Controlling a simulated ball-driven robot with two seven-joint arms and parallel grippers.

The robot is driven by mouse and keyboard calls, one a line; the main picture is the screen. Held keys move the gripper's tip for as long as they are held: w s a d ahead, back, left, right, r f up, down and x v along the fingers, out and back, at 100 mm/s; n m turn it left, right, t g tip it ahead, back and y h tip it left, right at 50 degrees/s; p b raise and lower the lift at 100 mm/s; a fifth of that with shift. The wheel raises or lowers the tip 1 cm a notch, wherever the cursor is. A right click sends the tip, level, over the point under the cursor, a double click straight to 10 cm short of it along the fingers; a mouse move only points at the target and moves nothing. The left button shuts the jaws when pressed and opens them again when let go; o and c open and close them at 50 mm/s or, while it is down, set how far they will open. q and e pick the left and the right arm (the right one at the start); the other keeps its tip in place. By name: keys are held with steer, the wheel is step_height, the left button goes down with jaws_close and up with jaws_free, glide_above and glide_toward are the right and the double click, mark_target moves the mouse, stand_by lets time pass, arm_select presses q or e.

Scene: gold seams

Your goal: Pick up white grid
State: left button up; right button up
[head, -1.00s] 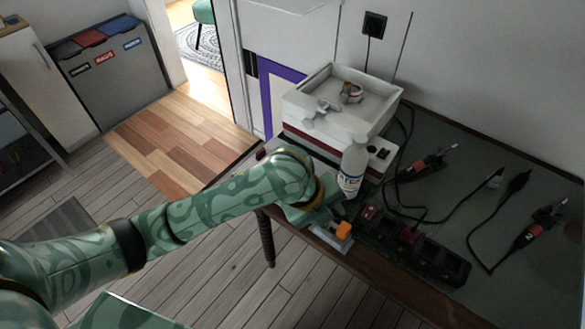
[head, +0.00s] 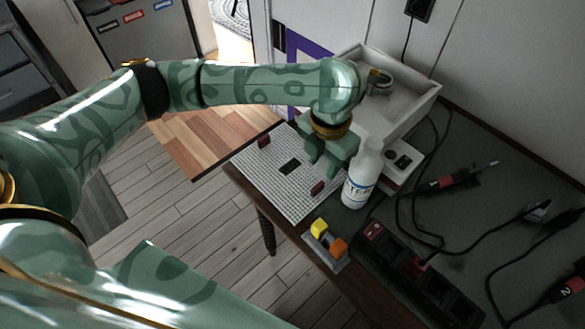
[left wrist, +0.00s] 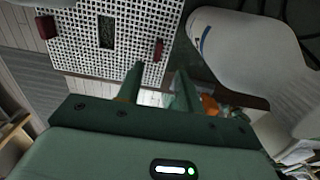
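The white grid (head: 300,198) is a flat perforated panel at the left corner of the dark table. It has a dark rectangle (head: 290,167) in its middle and small dark red blocks (head: 264,141) (head: 317,188) near two edges. My left gripper (head: 326,168) points down over the grid's right part, beside the white bottle (head: 363,175). In the left wrist view the grid (left wrist: 130,20) lies beyond my two fingers (left wrist: 158,75), which stand apart with nothing visible between them. Whether the fingertips touch the grid cannot be told. My right gripper is not in view.
A white tray (head: 425,95) stands on a box behind the bottle. A grey piece (head: 328,258) with a yellow block (head: 319,227) and an orange block (head: 338,246) lies at the front edge. A dark power strip (head: 415,285) and cabled tools (head: 452,182) fill the right.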

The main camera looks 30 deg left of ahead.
mark_target(318, 186)
arm_select(q)
step_height(318, 186, down, 3)
steer(key=shift+b, duration=0.45)
steer(key=f+b, duration=0.2)
steer(key=f, duration=0.1)
steer(key=f+b, duration=0.1)
steer(key=f, duration=0.1)
steer(key=shift+a+f, duration=0.2)
steer(key=shift+a, duration=0.05)
steer(key=shift+r, duration=0.25)
steer(key=shift+s, duration=0.1)
jaws_close()
